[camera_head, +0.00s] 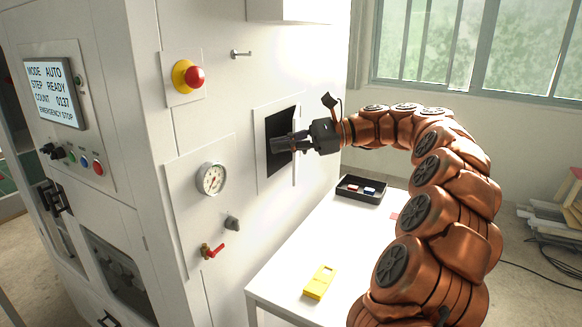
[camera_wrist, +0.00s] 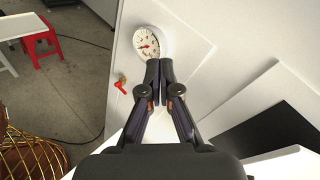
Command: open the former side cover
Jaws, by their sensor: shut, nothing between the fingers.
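The side cover sits on the white right-hand side of the former, in a square frame (camera_head: 261,182). A dark rectangular opening (camera_head: 279,171) shows inside the frame, and it also shows in the wrist view (camera_wrist: 266,132). A thin white upright strip (camera_head: 297,173) at the opening's right side looks like the cover seen nearly edge-on, swung outward. My gripper (camera_head: 274,144) is in front of the opening, its fingers pointing left. In the wrist view my gripper (camera_wrist: 159,66) is shut and empty. Whether it touches the cover is hidden.
A pressure gauge (camera_head: 212,179), a red-handled valve (camera_head: 212,251) and a red stop button (camera_head: 194,77) are on the former. A white table (camera_head: 284,262) below bears a black tray (camera_head: 350,198) and a yellow part (camera_head: 320,283). A small hook (camera_head: 241,54) projects above.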

